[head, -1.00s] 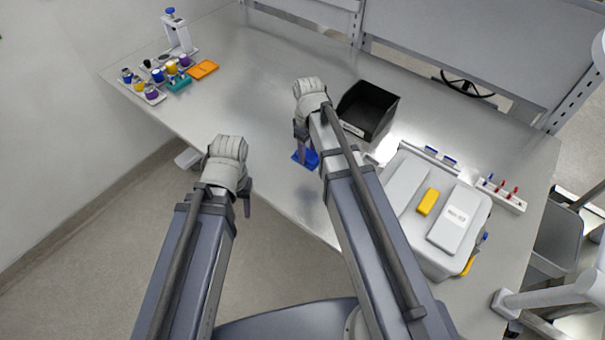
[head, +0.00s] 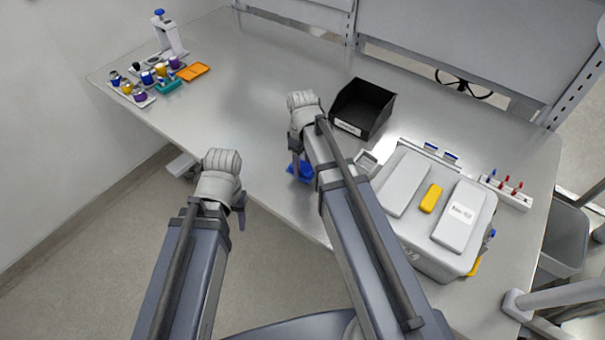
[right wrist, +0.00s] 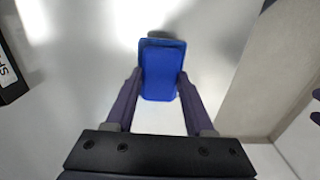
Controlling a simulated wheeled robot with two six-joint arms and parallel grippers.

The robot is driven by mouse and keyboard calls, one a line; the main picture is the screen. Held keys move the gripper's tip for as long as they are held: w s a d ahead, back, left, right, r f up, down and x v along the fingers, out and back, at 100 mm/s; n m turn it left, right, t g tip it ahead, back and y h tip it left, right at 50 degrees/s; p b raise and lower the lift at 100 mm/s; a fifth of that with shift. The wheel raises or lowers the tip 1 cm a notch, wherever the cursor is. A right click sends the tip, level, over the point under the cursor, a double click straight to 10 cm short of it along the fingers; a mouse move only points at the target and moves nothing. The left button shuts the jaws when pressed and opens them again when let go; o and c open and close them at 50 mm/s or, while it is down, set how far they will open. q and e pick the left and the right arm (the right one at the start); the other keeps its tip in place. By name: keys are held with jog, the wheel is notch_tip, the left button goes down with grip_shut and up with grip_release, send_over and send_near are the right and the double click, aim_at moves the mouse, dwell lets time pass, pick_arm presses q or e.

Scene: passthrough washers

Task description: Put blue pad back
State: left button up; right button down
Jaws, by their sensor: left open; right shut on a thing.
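The blue pad (head: 301,171) is between the fingers of my right gripper (head: 297,160), over the front part of the bench. In the right wrist view the blue pad (right wrist: 161,72) sits between the two fingertips of the right gripper (right wrist: 159,80), which is shut on it. I cannot tell whether the pad touches the bench. My left gripper (head: 240,208) hangs empty and open off the bench's front edge, over the floor; its fingers are partly hidden.
A black bin (head: 363,108) stands behind and right of the right gripper, with a small grey tray (head: 366,162) near it. A grey-white case (head: 432,268) with a yellow block (head: 431,198) is at right. Vials and an orange tray (head: 195,72) are far left. The bench middle is clear.

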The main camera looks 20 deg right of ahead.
aim_at(303, 166)
jog(key=shift+f+b, duration=1.8)
jog(key=shift+f, duration=0.05)
jog(key=shift+f, duration=0.15)
jog(key=shift+c, duration=1.3)
grip_release()
notch_tip(303, 166, up, 12)
jog(key=p, duration=1.2)
jog(key=shift+r, duration=0.25)
jog(key=s+a+m+h, duration=0.1)
jog(key=s+a+m, duration=0.3)
jog(key=s+a, duration=0.6)
jog(key=s, duration=0.4)
jog(key=shift+s+a, duration=0.15)
jog(key=shift+a, duration=0.1)
